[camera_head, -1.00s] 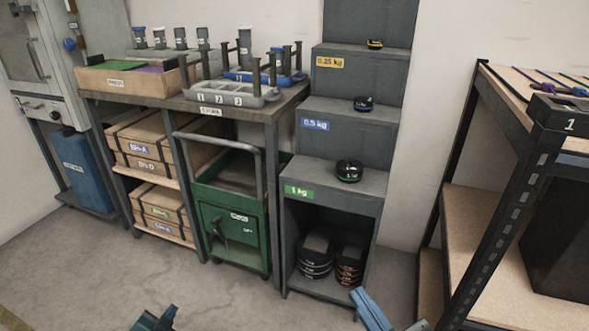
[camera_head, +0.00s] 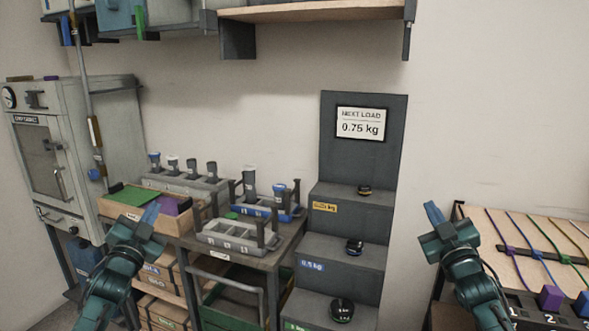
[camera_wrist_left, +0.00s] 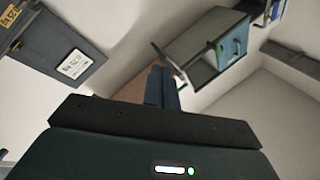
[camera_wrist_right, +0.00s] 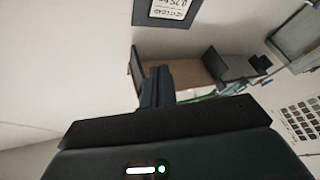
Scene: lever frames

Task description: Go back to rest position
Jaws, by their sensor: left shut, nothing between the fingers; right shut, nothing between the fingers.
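My left gripper (camera_head: 150,213) is raised at the lower left of the head view, in front of the workbench, with its fingers together and pointing up. It also shows in the left wrist view (camera_wrist_left: 162,85), shut and empty. My right gripper (camera_head: 433,213) is raised at the lower right of the head view, in front of the wall beside the right-hand table. It also shows in the right wrist view (camera_wrist_right: 155,85), shut and empty. Neither gripper touches anything that I can see.
A grey stepped stand (camera_head: 330,231) with black weights stands between my arms, under a "NEXT LOAD 0.75 kg" sign (camera_head: 360,124). The workbench (camera_head: 268,250) holds a wooden box (camera_head: 112,209) and grey tray (camera_head: 232,237). A table with coloured cords (camera_head: 497,228) is at right; a shelf (camera_head: 310,13) hangs above.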

